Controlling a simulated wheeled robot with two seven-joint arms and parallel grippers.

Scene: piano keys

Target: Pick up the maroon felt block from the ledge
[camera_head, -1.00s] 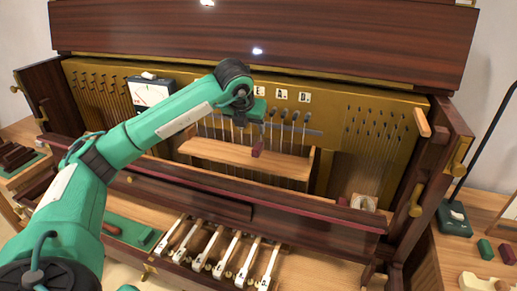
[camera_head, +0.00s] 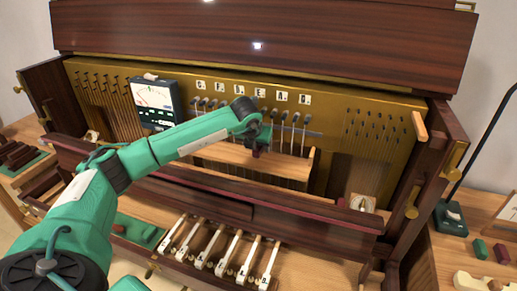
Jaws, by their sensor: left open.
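A small dark maroon block (camera_head: 256,153) shows at the pale wooden ledge (camera_head: 285,168) inside the open piano case. My left gripper (camera_head: 258,144) points down right above the block, with its fingers close to or around the block's top. It is open; whether the fingers touch the block is too small to tell. My right gripper is not in view.
Upright hammers stand behind the gripper, close to it. A dark maroon rail (camera_head: 310,208) runs in front of the ledge, above several white keys (camera_head: 202,246). A meter (camera_head: 155,101) stands at the back left. Green and maroon blocks (camera_head: 501,254) lie on the right table.

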